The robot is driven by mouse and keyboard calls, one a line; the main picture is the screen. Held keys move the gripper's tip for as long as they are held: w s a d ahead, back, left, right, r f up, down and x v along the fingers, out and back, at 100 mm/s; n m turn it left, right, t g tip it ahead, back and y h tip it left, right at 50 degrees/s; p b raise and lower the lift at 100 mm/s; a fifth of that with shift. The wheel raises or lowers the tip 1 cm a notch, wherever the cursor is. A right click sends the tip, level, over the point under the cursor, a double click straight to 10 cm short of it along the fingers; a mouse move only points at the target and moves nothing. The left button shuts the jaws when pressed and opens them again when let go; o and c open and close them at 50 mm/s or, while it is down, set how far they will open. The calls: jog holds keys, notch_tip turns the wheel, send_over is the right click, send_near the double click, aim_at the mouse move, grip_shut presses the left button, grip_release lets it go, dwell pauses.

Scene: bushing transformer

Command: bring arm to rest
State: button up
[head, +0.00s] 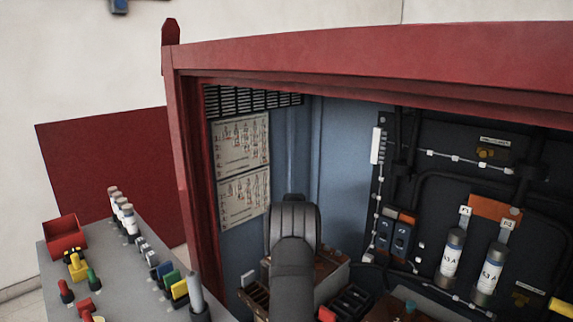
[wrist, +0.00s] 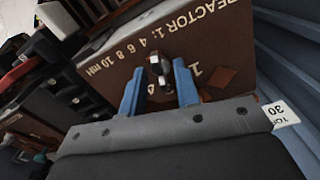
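My arm (head: 293,255) reaches into the red cabinet (head: 178,140) in the head view, and its own links hide my gripper there. In the wrist view my gripper (wrist: 159,67) shows two blue fingers, spread apart. They point at the brown box (wrist: 118,62) marked REACTOR. Whether the fingertips touch the box cannot be told.
Dark panel with two fuses (head: 453,256) labelled 63 A stands right of my arm. The grey bench (head: 130,265) at the left holds a red bin (head: 64,231) and several coloured parts. The cabinet's top beam crosses above, and blue ribbed wall (wrist: 290,60) is close at the wrist view's right.

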notch_tip(320, 180, up, 18)
notch_tip(320, 180, down, 18)
jog(key=shift+r, duration=0.1)
jog(key=m, duration=0.5)
jog(key=shift+m, duration=0.4)
notch_tip(320, 180, up, 16)
dwell(0.6)
